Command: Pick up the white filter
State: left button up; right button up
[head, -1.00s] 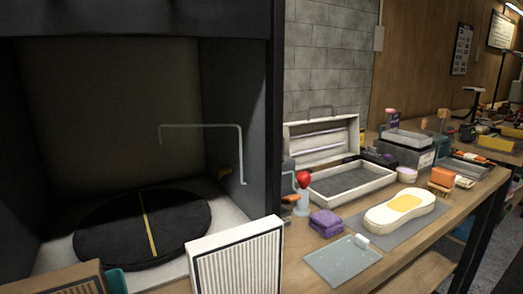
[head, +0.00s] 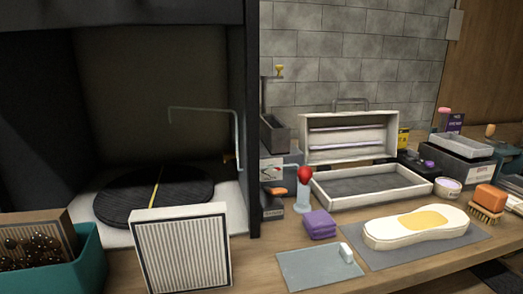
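The white filter (head: 182,252) is a square panel with a white frame and a pleated face. It stands nearly upright at the front edge of the workbench, in front of the dark booth, in the head view. Its lower edge is close to the bottom of the picture. Nothing touches it from above. Neither of my grippers shows in the head view.
A teal bin (head: 62,262) with a brown, dirty-looking filter (head: 36,238) is left of the white filter. A black turntable (head: 120,199) lies behind it in the booth.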

aim_at(182, 250)
jog(key=i+l+u, duration=0.1)
jog(key=u, duration=0.3)
jog(key=i+l+u, duration=0.15)
jog(key=u, duration=0.25)
jog(key=i+l+u, duration=0.1)
jog(key=u, duration=0.35)
jog(key=l+u, duration=0.25)
jog(key=u, duration=0.15)
